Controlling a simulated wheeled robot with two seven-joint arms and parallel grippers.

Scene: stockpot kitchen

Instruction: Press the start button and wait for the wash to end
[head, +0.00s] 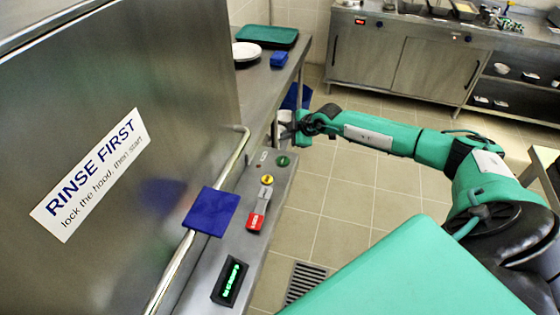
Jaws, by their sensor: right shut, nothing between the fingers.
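The steel dishwasher hood (110,130) fills the left side of the head view, with a "RINSE FIRST" sign on it. A control strip beside it carries a green button (283,161) at its far end, then a yellow button (267,180), a grey switch (266,193) and a red one (256,222). A small display (230,281) with green lit characters is at the near end; I cannot read it surely. My right gripper (285,133) is shut and empty, just beyond and above the green button, apparently not touching it. My left gripper is not in view.
A steel handle bar (169,272) runs along the hood, with a blue square pad (210,211) on it. A steel counter (262,75) behind holds a green tray (268,36) and white plates (245,52). Open tiled floor with a drain (305,282) lies to the right.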

